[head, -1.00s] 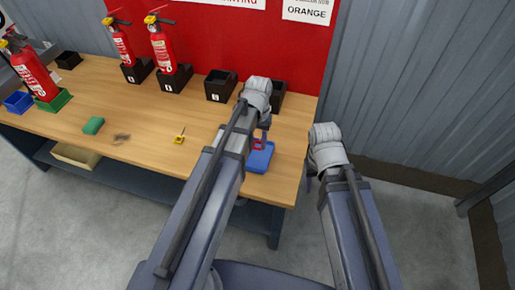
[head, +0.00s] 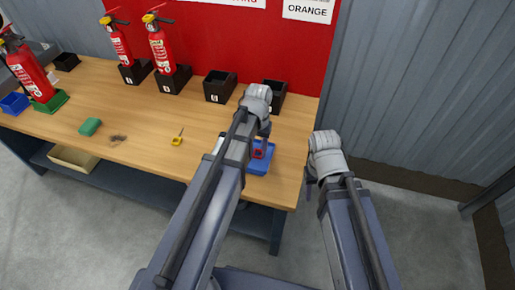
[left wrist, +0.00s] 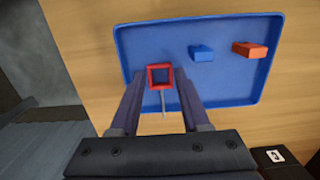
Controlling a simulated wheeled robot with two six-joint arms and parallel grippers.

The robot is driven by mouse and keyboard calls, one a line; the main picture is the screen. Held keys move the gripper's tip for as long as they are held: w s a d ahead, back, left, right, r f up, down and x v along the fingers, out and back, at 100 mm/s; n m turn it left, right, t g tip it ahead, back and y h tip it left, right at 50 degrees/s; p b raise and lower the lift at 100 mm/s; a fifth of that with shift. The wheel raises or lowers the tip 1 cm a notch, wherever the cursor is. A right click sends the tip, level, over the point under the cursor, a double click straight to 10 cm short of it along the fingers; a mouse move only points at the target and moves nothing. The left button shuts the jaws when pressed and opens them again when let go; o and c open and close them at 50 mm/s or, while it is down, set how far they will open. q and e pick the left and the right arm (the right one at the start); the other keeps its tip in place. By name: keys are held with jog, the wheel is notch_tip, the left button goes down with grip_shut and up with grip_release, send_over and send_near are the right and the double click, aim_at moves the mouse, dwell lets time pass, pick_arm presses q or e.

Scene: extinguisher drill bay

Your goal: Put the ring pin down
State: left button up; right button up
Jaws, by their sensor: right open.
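The red ring pin, a square red loop with a thin grey pin, is between the fingertips of my left gripper (left wrist: 160,78). In the left wrist view its loop (left wrist: 160,67) fills the gap, and both fingers appear to touch its sides. In the head view the red ring pin (head: 258,154) shows just below the gripper, over the blue tray (head: 258,168). The tray (left wrist: 225,83) lies under it; I cannot tell whether the ring pin touches its floor. My right gripper (head: 311,184) is open, off the table's right edge, mostly hidden by its wrist.
A blue block (left wrist: 202,54) and an orange block (left wrist: 250,50) lie in the tray. A yellow ring pin (head: 177,141) and green block (head: 90,127) lie on the wooden table (head: 145,115). Black holders (head: 218,88) and red extinguishers (head: 160,48) stand behind.

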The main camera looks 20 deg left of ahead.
aim_at(258, 152)
pick_arm(q)
jog(key=o, duration=0.3)
jog(key=shift+o, duration=0.2)
jog(key=shift+r, duration=0.1)
notch_tip(258, 152, up, 13)
jog(key=p, duration=1.3)
jog(key=s+d+m+y, duration=0.1)
jog(key=s+d+m, duration=0.2)
jog(key=s+d, duration=0.6)
jog(key=s, duration=0.3)
jog(key=shift+d, duration=0.25)
